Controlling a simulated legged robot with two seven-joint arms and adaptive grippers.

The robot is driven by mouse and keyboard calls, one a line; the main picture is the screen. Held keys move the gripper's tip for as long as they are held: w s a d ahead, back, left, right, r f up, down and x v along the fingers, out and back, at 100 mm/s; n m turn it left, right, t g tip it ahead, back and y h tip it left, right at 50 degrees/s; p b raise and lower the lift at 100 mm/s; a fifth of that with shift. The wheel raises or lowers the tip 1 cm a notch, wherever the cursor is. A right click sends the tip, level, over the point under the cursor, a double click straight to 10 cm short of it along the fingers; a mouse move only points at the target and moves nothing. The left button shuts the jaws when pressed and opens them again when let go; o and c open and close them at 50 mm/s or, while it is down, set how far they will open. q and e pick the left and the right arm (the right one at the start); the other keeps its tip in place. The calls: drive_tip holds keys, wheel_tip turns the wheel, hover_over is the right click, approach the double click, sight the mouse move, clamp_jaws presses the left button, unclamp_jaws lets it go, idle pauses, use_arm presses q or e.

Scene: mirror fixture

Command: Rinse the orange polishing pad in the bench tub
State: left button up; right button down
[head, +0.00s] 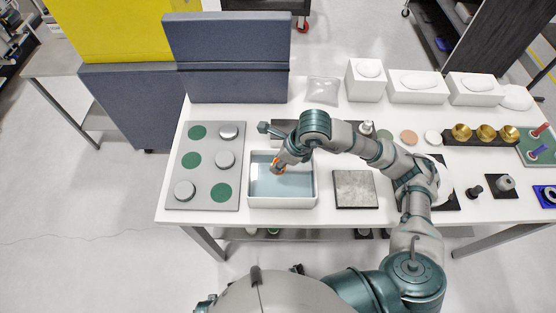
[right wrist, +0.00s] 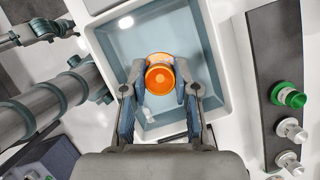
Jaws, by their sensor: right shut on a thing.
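The white bench tub (head: 252,201) stands on the table with pale blue water in it. Its rim also shows in the right wrist view (right wrist: 219,60). My right gripper (head: 277,166) points down inside the tub's outline. It is shut on the orange polishing pad (right wrist: 160,74), which shows round, with a paler centre, between the two fingers (right wrist: 160,90). I cannot tell whether the pad touches the water.
Left of the tub lies a grey panel (head: 208,179) with green discs and metal knobs. Right of it is a grey square plate (head: 355,189). A dark strip with upright knobs lies behind the tub. White boxes (head: 417,87) and gold bowls (head: 485,132) stand farther right.

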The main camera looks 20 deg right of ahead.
drive_tip(key=shift+d+r, duration=0.2)
drive_tip(key=shift+d, duration=0.4)
drive_tip(key=r+p, duration=0.2)
drive_tip(key=r, duration=0.1)
drive_tip(key=shift+d+r, duration=0.15)
drive_tip(key=shift+d, duration=0.25)
drive_tip(key=shift+a+r, duration=0.15)
drive_tip(key=shift+a, duration=0.1)
use_arm(q)
drive_tip(key=shift+w+d+r, duration=0.1)
drive_tip(key=shift+w+r, duration=0.05)
drive_tip(key=shift+r, duration=0.9)
use_arm(e)
drive_tip(key=shift+a, duration=0.6)
